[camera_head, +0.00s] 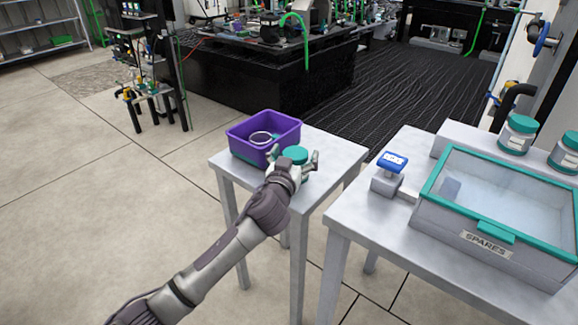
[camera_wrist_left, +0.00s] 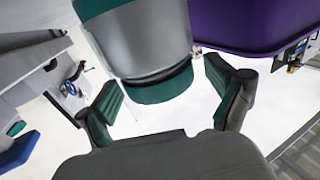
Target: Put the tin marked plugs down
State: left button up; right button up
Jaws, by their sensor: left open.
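A tin with a teal lid (camera_head: 295,154) is at the small grey table's right part, beside the purple tote. Its grey body (camera_wrist_left: 150,42) and teal ends show in the left wrist view; I cannot read any marking on it. My left gripper (camera_head: 294,160) is open, with one finger on each side of the tin. In the left wrist view the open fingers (camera_wrist_left: 162,88) stand apart with a gap beside the tin. The gripper hides the tin's lower part in the head view, so its contact with the table is unclear. My right gripper is not in view.
The purple tote (camera_head: 243,153) holds a round ring-like item (camera_head: 261,138). The small table (camera_head: 330,150) has free room at right. A second table (camera_head: 350,215) carries a blue-topped device (camera_head: 391,163), a SPARES case (camera_head: 470,238) and teal-lidded jars (camera_head: 517,134).

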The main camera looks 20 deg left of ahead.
pick_arm(q)
jog(key=s, duration=1.1)
jog(key=shift+s+d+p, duration=0.25)
jog(key=shift+s+p, duration=0.1)
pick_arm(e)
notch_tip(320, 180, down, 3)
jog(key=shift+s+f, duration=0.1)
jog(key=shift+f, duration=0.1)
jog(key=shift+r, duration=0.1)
